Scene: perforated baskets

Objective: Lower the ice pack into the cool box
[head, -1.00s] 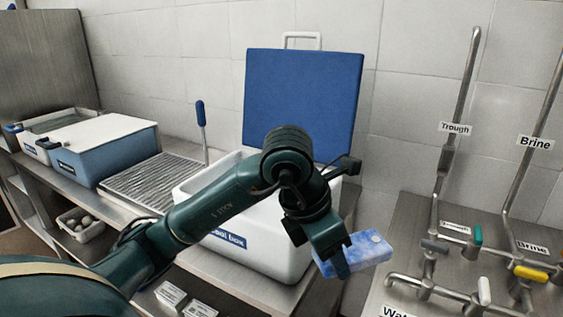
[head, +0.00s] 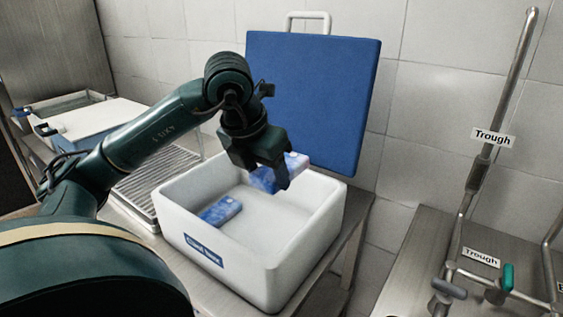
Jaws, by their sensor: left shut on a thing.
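The white cool box (head: 290,249) stands on the steel bench with its blue lid (head: 320,95) raised upright at the back. One blue ice pack (head: 220,211) lies on the box floor at the left. My left gripper (head: 277,180) is shut on another blue-and-white ice pack (head: 296,163), partly hidden behind its fingers. It holds this pack over the far part of the box opening; how far above the floor is hard to tell. My right gripper is not in view.
A ribbed drainboard (head: 150,190) lies left of the box, with a white-lidded blue container (head: 100,122) beyond it. Pipes with valves and "Trough" labels (head: 494,137) rise from a steel counter (head: 415,250) at the right. The near part of the box interior is clear.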

